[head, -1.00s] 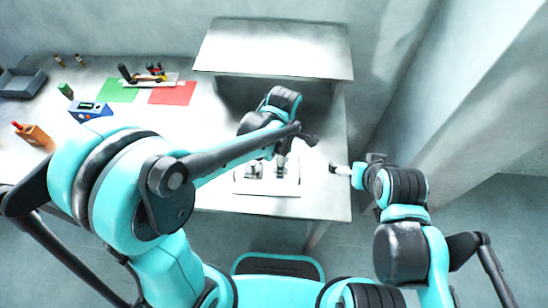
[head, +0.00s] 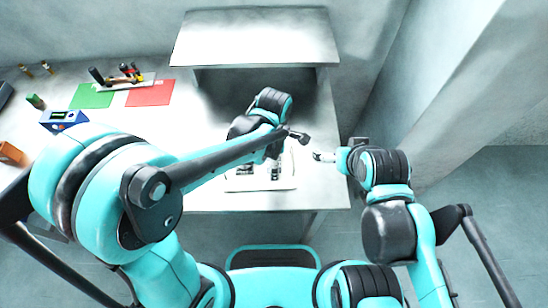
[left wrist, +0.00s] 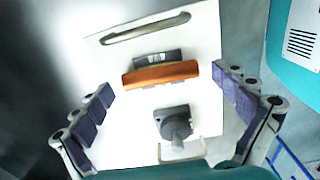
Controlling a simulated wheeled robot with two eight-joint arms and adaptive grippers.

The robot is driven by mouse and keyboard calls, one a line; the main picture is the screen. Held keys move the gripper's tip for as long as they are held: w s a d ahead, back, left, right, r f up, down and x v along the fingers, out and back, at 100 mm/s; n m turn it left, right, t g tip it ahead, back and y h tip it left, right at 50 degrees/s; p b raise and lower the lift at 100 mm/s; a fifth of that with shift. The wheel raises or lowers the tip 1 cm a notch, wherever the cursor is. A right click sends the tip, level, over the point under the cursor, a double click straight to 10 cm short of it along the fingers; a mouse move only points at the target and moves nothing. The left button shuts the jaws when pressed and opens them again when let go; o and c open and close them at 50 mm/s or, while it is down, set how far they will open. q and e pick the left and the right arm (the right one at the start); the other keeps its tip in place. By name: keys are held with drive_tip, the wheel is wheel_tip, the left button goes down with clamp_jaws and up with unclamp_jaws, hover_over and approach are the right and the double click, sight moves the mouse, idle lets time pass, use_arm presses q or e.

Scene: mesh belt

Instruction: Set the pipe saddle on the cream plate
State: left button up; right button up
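A white-to-cream board (left wrist: 205,50) with a handle slot lies under my left gripper in the left wrist view; its front part (head: 262,187) shows in the head view. On it lie an orange rounded piece (left wrist: 160,74) against a grey labelled block (left wrist: 157,58), and a dark grey piece (left wrist: 173,122) with a square base and a post. I cannot tell for sure which is the pipe saddle. My left gripper (left wrist: 168,110) is open, fingers spread on either side above the board, holding nothing. My right gripper (head: 318,156) is right of the board, away from these pieces; its finger state is unclear.
A raised shelf or hood (head: 258,38) stands behind the board. A green sheet (head: 92,96), a red sheet (head: 150,93), a blue box (head: 64,119) and an orange block (head: 10,153) are at left. The table's front edge is close to the board.

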use_arm(q)
drive_tip(key=shift+r+p, duration=0.3)
drive_tip(key=shift+r, duration=0.1)
wheel_tip(320, 180, up, 12)
drive_tip(key=p, duration=0.4)
drive_tip(key=s+a+r+m+t, duration=0.2)
drive_tip(key=a+m+t, duration=0.1)
drive_tip(key=a+m, duration=0.6)
drive_tip(key=s+a+r+m+t, duration=0.1)
drive_tip(key=s+a+m+t, duration=0.2)
drive_tip(key=a+m, duration=0.6)
drive_tip(key=shift+a+r+t, duration=0.3)
drive_tip(key=shift+r+t, duration=0.05)
drive_tip(key=shift+t, duration=0.25)
drive_tip(key=shift+s, duration=0.1)
wheel_tip(320, 180, down, 3)
drive_tip(key=b, duration=0.3)
